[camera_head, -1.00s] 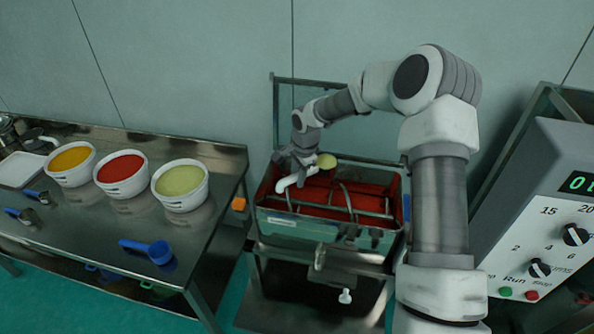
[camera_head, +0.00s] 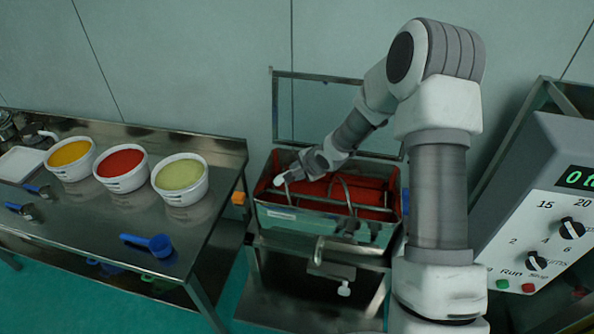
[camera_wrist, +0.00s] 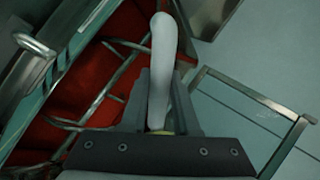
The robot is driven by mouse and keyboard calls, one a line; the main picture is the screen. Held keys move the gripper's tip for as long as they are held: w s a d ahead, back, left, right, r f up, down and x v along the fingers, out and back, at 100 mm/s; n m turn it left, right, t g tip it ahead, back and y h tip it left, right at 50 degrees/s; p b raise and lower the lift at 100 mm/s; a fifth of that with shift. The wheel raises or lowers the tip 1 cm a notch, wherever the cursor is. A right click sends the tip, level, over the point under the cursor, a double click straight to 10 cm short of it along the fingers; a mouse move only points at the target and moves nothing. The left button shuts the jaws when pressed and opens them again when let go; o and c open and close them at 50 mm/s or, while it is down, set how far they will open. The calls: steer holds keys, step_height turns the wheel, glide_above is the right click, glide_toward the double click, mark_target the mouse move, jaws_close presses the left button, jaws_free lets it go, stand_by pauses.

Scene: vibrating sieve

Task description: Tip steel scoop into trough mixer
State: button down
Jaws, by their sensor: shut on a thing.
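My gripper (camera_head: 296,174) is shut on the white handle of the steel scoop (camera_head: 280,180), over the left part of the trough mixer. In the wrist view, the scoop's handle (camera_wrist: 162,60) stands between the two fingers (camera_wrist: 158,110). A small yellowish patch shows at the base of the fingers. The scoop's bowl is hidden in both views now, so I cannot tell its tilt or contents. The trough mixer (camera_head: 318,226) is an open metal box with red material inside and curved steel bars across it.
A steel table (camera_head: 90,235) at left bears tubs of orange (camera_head: 70,158), red (camera_head: 121,167) and yellow-green (camera_head: 181,179) powder, and a blue scoop (camera_head: 150,245). A control box (camera_head: 550,215) stands at right. The mixer's raised frame (camera_head: 335,78) is behind.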

steer(key=shift+f+t+y+b, duration=0.3)
steer(key=shift+t+b, duration=0.3)
steer(key=shift+b, duration=1)
steer(key=t+b, duration=0.1)
steer(key=b, duration=0.4)
steer(key=t+y+b, duration=0.1)
steer(key=t+b, duration=0.1)
steer(key=b, duration=0.3)
steer(key=f+t+y+b, duration=0.1)
steer(key=b, duration=0.4)
steer(key=shift+s+d+f+t, duration=0.1)
steer(key=shift+s+d+t, duration=0.05)
steer(key=shift+s+t, duration=0.2)
steer(key=t+b, duration=0.1)
steer(key=b, duration=0.2)
steer(key=t+y+b, duration=0.1)
steer(key=b, duration=0.3)
steer(key=s+f+t+y+b, duration=0.1)
steer(key=b, duration=0.2)
steer(key=shift+d+b, duration=0.25)
steer(key=shift+b, duration=0.05)
steer(key=shift+r+t+y+b, duration=0.15)
steer(key=shift+t+y+b, duration=0.15)
steer(key=shift+t+b, duration=0.65)
steer(key=shift+s+d+g, duration=0.1)
steer(key=shift+d+g, duration=0.05)
steer(key=shift+g, duration=0.15)
